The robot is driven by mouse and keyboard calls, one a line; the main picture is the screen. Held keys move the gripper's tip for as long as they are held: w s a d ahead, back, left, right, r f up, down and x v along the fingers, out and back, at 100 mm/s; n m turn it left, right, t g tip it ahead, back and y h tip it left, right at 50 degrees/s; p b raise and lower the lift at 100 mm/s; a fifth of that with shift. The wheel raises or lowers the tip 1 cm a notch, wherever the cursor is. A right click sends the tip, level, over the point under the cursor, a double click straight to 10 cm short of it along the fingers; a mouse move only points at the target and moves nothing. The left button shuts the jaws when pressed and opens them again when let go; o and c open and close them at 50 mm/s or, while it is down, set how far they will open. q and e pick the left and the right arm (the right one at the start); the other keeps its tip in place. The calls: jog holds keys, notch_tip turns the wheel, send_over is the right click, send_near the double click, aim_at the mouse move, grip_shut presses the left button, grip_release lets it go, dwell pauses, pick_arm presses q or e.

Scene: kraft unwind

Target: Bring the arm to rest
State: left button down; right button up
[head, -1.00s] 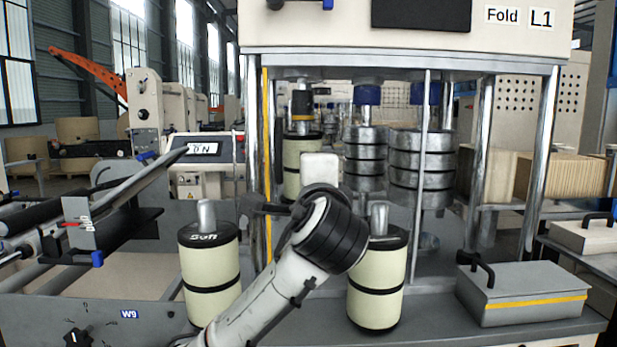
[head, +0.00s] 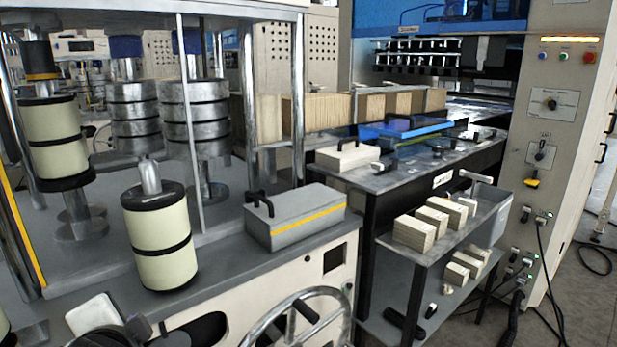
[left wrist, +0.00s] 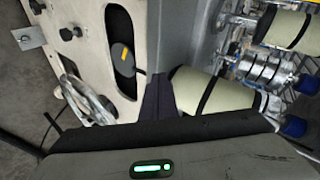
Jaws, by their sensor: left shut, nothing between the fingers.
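My left arm shows only at the bottom left corner of the head view, as a white wrist block (head: 95,312) and dark parts beside it, low in front of the machine's counter. In the left wrist view my left gripper (left wrist: 158,98) appears as dark fingers held together, with nothing between them. A cream roller with black bands (left wrist: 215,92) appears close beside the fingers in that view; I cannot tell whether they touch. My right gripper is in neither view.
A cream roller (head: 160,240) and a grey lidded box (head: 295,215) stand on the counter. A handwheel (head: 300,322) projects at the front. A side table (head: 400,178) and a lower shelf with cream blocks (head: 415,232) stand to the right.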

pick_arm(q)
jog(key=s+d+f+n+g+h, duration=0.3)
jog(key=s+d+f+n, duration=0.1)
jog(key=s+f, duration=0.75)
jog(key=s+d+f+n+g+h, duration=0.2)
jog(key=s+d+f+n+g, duration=0.15)
jog(key=s+f, duration=0.85)
jog(key=w+d+f+t+h, duration=0.2)
jog(key=d+f+t, duration=0.3)
jog(key=f, duration=0.6)
jog(key=shift+w+m, duration=0.35)
jog(key=shift+w, duration=0.15)
jog(key=shift+a, duration=0.1)
